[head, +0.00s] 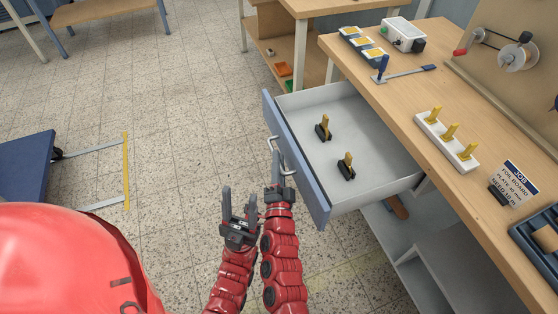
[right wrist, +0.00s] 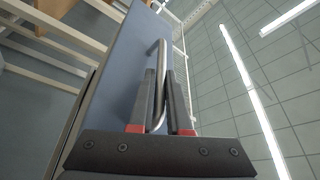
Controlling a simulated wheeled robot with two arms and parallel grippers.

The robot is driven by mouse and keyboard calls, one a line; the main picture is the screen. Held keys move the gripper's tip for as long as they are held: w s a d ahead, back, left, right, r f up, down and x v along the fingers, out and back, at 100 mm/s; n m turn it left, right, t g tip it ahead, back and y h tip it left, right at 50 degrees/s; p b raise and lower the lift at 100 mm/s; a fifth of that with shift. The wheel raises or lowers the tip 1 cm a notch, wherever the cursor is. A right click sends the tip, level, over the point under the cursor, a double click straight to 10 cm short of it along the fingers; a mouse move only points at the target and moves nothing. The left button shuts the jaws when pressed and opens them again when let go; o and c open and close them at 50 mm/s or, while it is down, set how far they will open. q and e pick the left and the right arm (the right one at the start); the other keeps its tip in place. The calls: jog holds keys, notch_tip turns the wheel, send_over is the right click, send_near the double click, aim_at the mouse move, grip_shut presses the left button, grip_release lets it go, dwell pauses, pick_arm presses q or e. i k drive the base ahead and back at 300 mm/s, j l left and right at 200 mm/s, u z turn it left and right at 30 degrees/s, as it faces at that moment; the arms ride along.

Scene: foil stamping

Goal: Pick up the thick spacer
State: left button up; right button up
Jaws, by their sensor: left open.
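Two pieces with black bases and upright brass-coloured tabs stand in the open drawer, one farther back (head: 323,128) and one nearer (head: 347,167). I cannot tell whether either is the thick spacer. My right gripper (head: 277,165) is at the drawer front, its fingers closed around the metal handle (head: 287,157); in the right wrist view the handle (right wrist: 161,65) runs between the fingertips (right wrist: 161,95). My left gripper (head: 240,200) is open and empty, left of my right gripper and outside the drawer, over the floor.
The grey drawer (head: 395,172) is pulled out from the wooden bench (head: 460,100). On the bench are a white rack with yellow pegs (head: 446,138), a blue-handled tool (head: 410,73), a tray of yellow squares (head: 362,45) and a job sign (head: 512,183).

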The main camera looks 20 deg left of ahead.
aim_at(324, 124)
jog(key=k+l, duration=0.2)
jog(key=k, duration=0.2)
jog(key=k+l, duration=0.2)
jog(key=k, duration=0.2)
